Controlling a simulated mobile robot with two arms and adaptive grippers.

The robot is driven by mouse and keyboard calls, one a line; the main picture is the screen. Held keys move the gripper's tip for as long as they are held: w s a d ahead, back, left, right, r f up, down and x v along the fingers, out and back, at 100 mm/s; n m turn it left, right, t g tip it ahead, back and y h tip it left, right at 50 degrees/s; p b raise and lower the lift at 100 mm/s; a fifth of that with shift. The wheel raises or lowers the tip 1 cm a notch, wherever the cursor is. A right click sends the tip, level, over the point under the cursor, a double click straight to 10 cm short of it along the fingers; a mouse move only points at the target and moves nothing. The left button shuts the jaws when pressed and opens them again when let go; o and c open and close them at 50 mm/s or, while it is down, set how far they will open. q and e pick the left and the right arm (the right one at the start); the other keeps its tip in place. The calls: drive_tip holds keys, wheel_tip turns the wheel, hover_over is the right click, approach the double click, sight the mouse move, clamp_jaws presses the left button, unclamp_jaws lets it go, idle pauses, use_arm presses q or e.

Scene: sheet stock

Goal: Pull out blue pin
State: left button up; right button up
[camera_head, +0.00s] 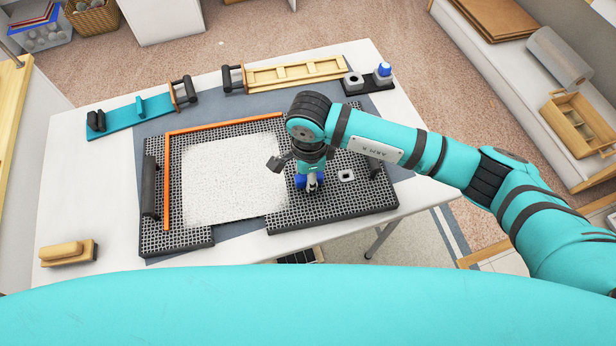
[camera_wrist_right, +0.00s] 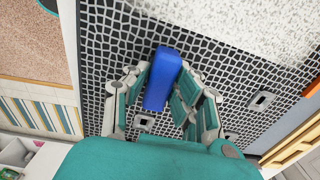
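A blue pin (camera_wrist_right: 162,80) shows in the right wrist view as a long block between the finger pads of my right gripper (camera_wrist_right: 164,88). The pads lie against both of its sides. In the head view, my right gripper (camera_head: 312,186) points down at the black grid plate (camera_head: 375,208), with blue of the pin (camera_head: 301,182) showing beside the fingers. Its lower end is hidden, so I cannot tell whether it sits in the plate. A second blue piece (camera_head: 385,69) stands in a dark holder at the back right. My left gripper is not in view.
A white speckled sheet (camera_head: 233,178) lies on the grid left of the gripper, with an orange strip (camera_head: 166,185) along its edges. A grey-rimmed socket (camera_head: 346,176) is right of the gripper. A teal tool (camera_head: 140,112) and wooden frame (camera_head: 295,74) lie behind.

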clamp_jaws()
drive_tip(key=shift+r, duration=0.1)
drive_tip(key=shift+r+p, duration=1.35)
drive_tip(key=shift+r, duration=1.15)
